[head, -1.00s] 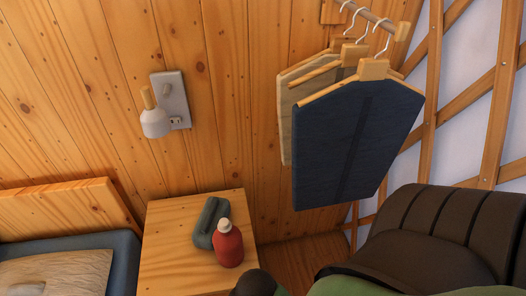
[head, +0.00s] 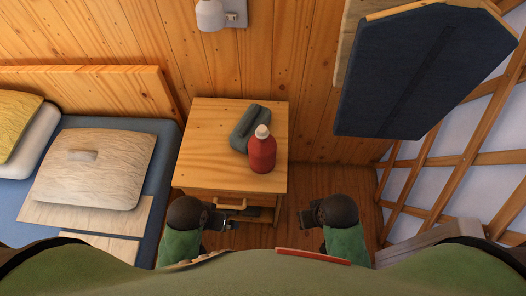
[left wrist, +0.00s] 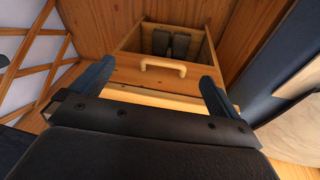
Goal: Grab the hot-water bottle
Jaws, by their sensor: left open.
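The bottle is not visible in the left wrist view.
A grey-green object (head: 245,124) lies beside the bottle, at its left. The bed (head: 75,205) is at left. An open compartment in the left wrist view holds dark grey items (left wrist: 171,44).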

